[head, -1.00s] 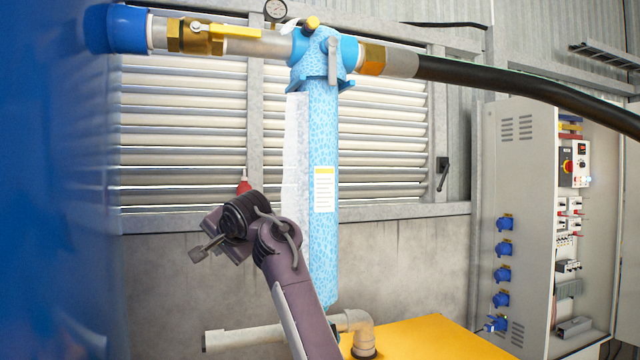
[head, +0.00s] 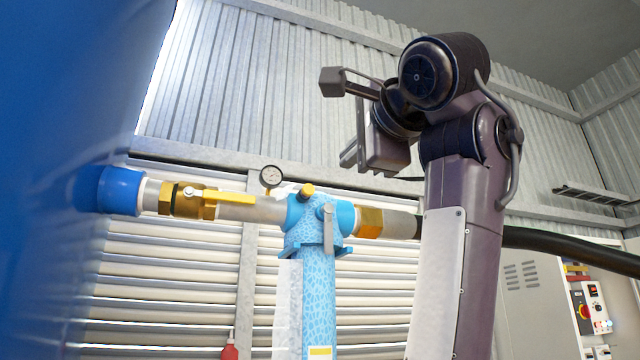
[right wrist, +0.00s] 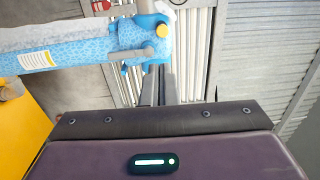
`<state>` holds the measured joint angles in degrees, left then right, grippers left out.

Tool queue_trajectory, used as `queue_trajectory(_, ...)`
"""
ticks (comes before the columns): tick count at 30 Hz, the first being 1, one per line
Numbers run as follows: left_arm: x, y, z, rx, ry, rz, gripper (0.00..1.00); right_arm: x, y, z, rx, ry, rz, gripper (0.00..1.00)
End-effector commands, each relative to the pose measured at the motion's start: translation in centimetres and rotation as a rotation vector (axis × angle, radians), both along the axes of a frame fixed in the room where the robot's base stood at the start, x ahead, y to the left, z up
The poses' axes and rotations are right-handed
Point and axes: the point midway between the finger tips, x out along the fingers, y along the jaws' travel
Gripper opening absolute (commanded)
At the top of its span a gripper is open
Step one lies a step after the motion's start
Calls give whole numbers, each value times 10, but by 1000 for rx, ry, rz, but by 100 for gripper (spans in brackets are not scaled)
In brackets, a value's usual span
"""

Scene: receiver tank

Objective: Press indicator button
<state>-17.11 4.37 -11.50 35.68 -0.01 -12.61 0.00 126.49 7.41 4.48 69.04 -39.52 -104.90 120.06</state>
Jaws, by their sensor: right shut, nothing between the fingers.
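The yellow indicator button (head: 307,190) sits on top of the light-blue patterned filter head (head: 304,217), and also shows in the right wrist view (right wrist: 161,31). My right gripper (head: 349,157) is in front of the wall, up and to the right of the button in the head view. Its fingers are shut and empty. In the right wrist view the fingertips (right wrist: 161,70) point toward the filter head, and the button is beyond them, apart from them. My left gripper is not in view.
A pipe with a yellow-handled brass valve (head: 190,200) joins the filter head from the left, below a pressure gauge (head: 270,177). A black hose (head: 570,251) runs right. A blue tank (head: 60,260) fills the left edge. An electrical cabinet (head: 535,300) stands right.

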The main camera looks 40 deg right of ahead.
Motion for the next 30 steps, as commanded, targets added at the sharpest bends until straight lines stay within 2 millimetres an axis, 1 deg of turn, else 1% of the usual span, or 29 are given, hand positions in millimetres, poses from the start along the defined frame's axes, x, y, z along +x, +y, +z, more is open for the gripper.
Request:
queue_trajectory(7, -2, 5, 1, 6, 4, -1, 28, 2, 0, 0, -1, 1, 1, 0)
queue_trajectory(11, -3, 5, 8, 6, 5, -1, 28, 12, -2, 2, 0, 3, 2, 0)
queue_trajectory(14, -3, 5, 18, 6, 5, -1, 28, 28, -6, 5, -1, 5, 1, 0)
queue_trajectory(24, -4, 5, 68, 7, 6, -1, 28, 99, -24, 11, -1, 7, -2, 0)
queue_trajectory(30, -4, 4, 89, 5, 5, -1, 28, 124, -30, 10, -3, 4, -2, 0)
